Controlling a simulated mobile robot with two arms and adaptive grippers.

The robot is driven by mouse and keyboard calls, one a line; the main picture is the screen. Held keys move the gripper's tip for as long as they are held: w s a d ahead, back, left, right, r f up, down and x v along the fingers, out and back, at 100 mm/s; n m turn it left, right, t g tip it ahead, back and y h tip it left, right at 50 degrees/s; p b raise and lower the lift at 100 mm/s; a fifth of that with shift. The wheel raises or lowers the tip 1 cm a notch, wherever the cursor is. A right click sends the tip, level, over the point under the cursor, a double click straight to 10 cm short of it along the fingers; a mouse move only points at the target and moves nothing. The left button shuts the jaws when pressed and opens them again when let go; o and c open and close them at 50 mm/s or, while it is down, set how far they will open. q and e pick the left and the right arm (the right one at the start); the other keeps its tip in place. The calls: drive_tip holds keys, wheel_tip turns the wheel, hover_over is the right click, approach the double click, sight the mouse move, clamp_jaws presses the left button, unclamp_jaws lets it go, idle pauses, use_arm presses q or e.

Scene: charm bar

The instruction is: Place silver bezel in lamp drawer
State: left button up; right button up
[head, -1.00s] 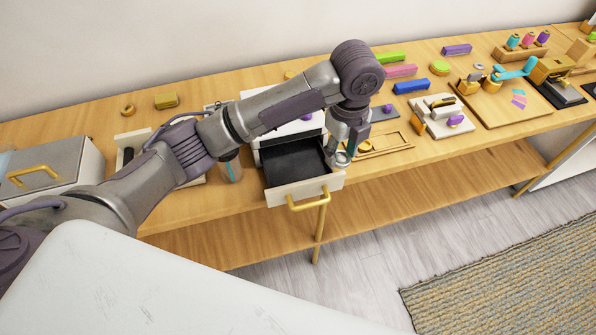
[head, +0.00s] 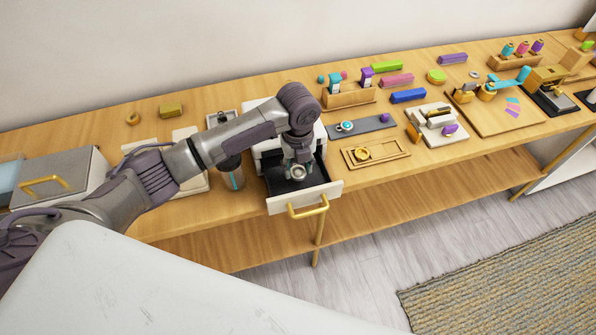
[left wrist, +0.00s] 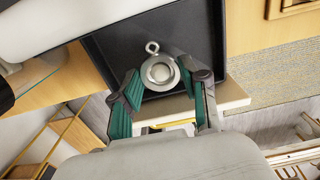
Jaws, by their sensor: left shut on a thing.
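The silver bezel (left wrist: 160,73), a round ring with a small loop, is held between the fingertips of my left gripper (left wrist: 158,88) in the left wrist view. In the head view the bezel (head: 298,171) shows at the tip of my left gripper (head: 297,168), over the open drawer. The lamp drawer (head: 304,197) is pulled out from a white unit, with a black inside and a gold handle. In the left wrist view the drawer's dark floor (left wrist: 120,45) lies behind the bezel. I cannot tell how high above the floor it is. My right gripper is not in view.
A wooden tray (head: 404,156) with a gold bezel (head: 362,154) lies right of the drawer. A dark tumbler (head: 232,172) stands just left of it. A grey mat (head: 380,121) and a white press (head: 438,125) are farther right.

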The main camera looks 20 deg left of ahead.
sight(298, 173)
use_arm(q)
wheel_tip(298, 173, down, 2)
drive_tip(key=shift+s+f+p, duration=0.1)
drive_tip(key=shift+f+p, duration=0.15)
drive_tip(key=shift+p, duration=0.15)
drive_tip(key=shift+f, duration=0.55)
drive_tip(key=o, duration=0.9)
drive_tip(key=shift+f, duration=0.15)
drive_tip(key=shift+r, duration=0.2)
wheel_tip(298, 173, up, 12)
drive_tip(key=shift+b, duration=1)
drive_tip(key=shift+f, duration=0.1)
